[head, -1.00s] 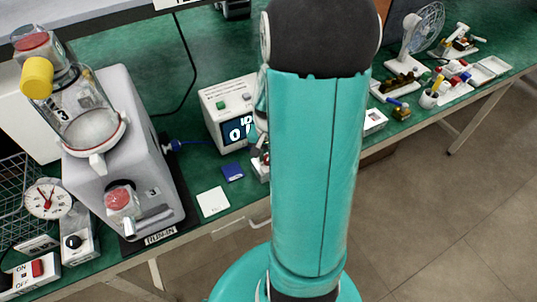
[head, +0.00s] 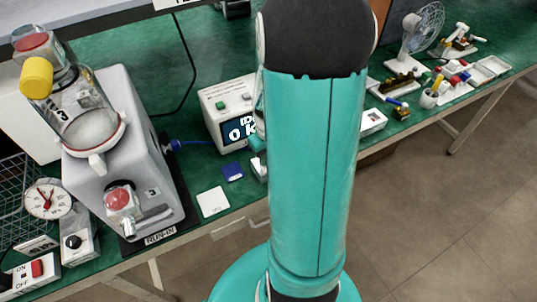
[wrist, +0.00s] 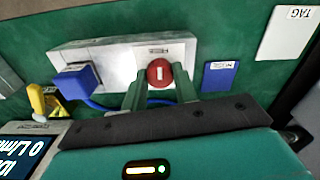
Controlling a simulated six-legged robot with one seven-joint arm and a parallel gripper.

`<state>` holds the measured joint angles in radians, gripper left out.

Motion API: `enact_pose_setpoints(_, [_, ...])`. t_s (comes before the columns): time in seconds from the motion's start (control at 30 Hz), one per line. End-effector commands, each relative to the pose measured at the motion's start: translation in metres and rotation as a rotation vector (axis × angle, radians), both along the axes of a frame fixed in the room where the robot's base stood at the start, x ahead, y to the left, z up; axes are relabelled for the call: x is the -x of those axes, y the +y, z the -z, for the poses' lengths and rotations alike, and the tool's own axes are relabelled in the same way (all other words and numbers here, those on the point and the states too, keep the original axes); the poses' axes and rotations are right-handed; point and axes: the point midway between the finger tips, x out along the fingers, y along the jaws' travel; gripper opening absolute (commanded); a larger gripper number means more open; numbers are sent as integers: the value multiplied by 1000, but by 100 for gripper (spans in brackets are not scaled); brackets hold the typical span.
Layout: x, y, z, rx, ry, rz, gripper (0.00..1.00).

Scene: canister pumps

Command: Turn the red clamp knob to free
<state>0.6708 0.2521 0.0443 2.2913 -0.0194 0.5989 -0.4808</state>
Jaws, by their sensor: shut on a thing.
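The red clamp knob (wrist: 160,73), round with a pale bar across its face, sits on a grey-white block (wrist: 119,54) in the wrist view. My gripper (wrist: 160,77) has its two green fingers on either side of the knob and is shut on it. A small label is on the block above the knob, upside down and too small to read. A blue plug (wrist: 77,82) with a blue cable is on the same block, left of the knob. In the head view my arm hides the knob and most of the block.
A white box with a lit display (head: 240,129) stands behind the block. A blue card (head: 232,171) and a white tag (head: 213,202) lie nearby on the green bench. A grey pump (head: 125,140) with a clear canister stands at the left. Tools and a fan (head: 424,30) are at the right.

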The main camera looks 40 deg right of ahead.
Motion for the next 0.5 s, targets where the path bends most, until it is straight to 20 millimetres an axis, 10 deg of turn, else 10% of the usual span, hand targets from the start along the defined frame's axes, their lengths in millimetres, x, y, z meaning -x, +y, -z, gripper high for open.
enact_pose_setpoints(0.5, [-1,-1,-1,2,-3,-59,6])
